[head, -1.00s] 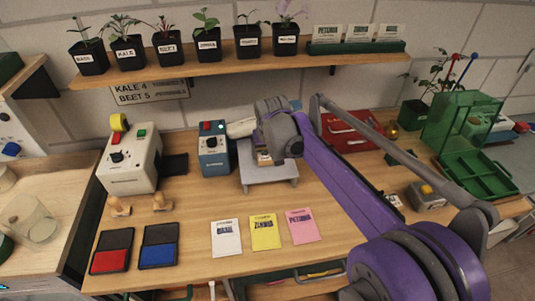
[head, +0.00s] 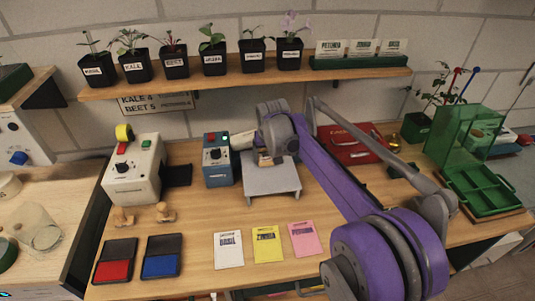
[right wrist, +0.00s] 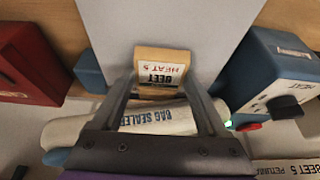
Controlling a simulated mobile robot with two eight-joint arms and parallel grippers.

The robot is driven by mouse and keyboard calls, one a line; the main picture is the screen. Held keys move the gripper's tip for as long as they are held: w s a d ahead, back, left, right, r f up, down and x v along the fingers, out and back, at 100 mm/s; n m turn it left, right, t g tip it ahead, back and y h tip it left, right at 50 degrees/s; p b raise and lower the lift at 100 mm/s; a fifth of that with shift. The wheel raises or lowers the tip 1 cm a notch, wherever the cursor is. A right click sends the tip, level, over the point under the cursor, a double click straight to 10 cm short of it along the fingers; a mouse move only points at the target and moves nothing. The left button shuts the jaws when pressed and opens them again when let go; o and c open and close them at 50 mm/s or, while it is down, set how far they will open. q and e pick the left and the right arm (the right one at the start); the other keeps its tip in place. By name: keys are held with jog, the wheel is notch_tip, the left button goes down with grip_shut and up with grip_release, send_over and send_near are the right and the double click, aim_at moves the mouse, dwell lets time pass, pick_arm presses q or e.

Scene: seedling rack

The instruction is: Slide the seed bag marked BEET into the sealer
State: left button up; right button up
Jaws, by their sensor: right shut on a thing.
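The BEET seed bag (right wrist: 163,72) is a small tan packet with a white label reading BEET and HEAT 5. My right gripper (right wrist: 163,88) is shut on it. In the head view, the right gripper (head: 266,156) is over the sealer's grey platform (head: 272,183) and mostly covers the bag. The sealer (head: 217,162) is a blue box with red and green buttons and a dial. Its white bar marked BAG SEALER (right wrist: 165,118) passes behind the fingers in the wrist view. Whether the bag touches the bar or platform I cannot tell. My left gripper is out of view.
BASIL (head: 228,249), ZINNIA (head: 267,245) and PETUNIA (head: 304,238) packets lie in front. A cream machine (head: 134,170) stands left, with red (head: 115,270) and blue (head: 160,264) ink pads before it. A red box (head: 350,145) is behind right. Potted seedlings line the shelf (head: 230,84).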

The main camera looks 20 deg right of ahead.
jog(key=o, duration=1.2)
jog(key=shift+o, duration=0.2)
jog(key=v, duration=1.1)
jog(key=shift+f, duration=0.15)
